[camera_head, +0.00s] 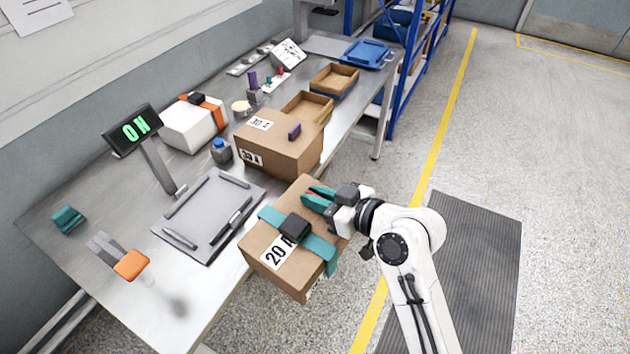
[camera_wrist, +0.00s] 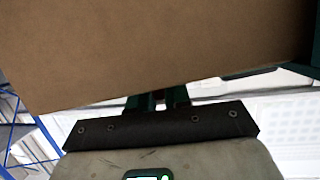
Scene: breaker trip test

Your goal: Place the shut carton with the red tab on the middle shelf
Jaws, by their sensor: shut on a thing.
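A brown shut carton (camera_head: 262,238) with a teal strap, a black buckle and a white "20" label is held in the air at the front edge of the workbench, tilted in the picture. My gripper (camera_head: 318,197) is shut on its far right side. A small red patch shows beside the fingers; I cannot tell if it is the tab. In the wrist view the carton's brown face (camera_wrist: 150,50) fills the upper part, above my gripper (camera_wrist: 157,100). A blue shelf rack (camera_head: 404,62) stands at the back; its middle shelf is not clearly seen.
On the metal workbench (camera_head: 120,262) stand another brown carton (camera_head: 270,152) with a purple block on top, a white box with an orange band (camera_head: 192,125), a scale plate (camera_head: 208,215), its display (camera_head: 132,130) and open trays (camera_head: 334,80). Floor beyond the yellow line is clear.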

